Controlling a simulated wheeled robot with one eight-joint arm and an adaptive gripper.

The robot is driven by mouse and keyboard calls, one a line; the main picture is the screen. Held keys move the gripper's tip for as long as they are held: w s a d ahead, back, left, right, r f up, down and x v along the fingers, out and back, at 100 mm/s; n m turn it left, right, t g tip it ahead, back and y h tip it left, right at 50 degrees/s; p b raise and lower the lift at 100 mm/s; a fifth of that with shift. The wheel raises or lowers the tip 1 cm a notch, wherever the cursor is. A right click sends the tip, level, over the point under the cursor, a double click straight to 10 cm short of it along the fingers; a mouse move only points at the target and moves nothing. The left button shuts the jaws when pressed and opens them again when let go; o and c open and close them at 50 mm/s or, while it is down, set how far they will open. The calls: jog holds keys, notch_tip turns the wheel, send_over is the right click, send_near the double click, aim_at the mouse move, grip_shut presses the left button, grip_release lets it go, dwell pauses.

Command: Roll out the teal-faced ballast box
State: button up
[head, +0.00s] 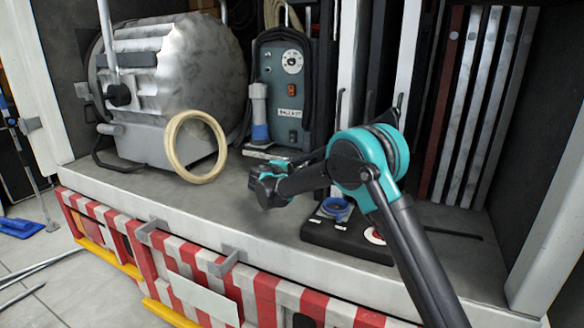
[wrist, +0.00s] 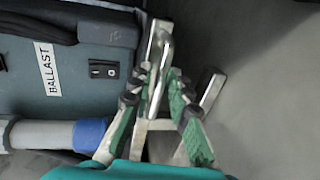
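The ballast box (head: 284,95) stands upright at the back of the truck bed, with a teal face, a round white dial and a label reading BALLAST. In the wrist view its face (wrist: 85,80) appears turned sideways on the left. A bare metal bar with a loop (wrist: 157,60) lies beside the box's lower edge. My gripper (head: 262,186) is above the bed, in front of the box and to its lower left. In the wrist view its green-padded fingers (wrist: 158,78) are apart, with the bar showing between the tips. I cannot tell whether they touch it.
A large silver lamp housing (head: 170,80) and a cream ring (head: 195,147) stand left of the box. A grey cylinder with a blue collar (head: 259,115) stands before the box. A black base with a blue fitting (head: 335,210) lies near my arm. Upright panels (head: 480,110) fill the right.

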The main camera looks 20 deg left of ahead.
jog(key=shift+w, duration=0.15)
grip_shut()
dwell(0.4)
jog(key=f+v, duration=0.2)
jog(key=v, duration=1.1)
jog(key=s+f+v, duration=0.1)
jog(key=f+v, duration=0.2)
jog(key=v, duration=1.1)
jog(key=shift+d+f, duration=0.2)
jog(key=shift+f, duration=0.15)
jog(key=shift+s, duration=0.1)
grip_release()
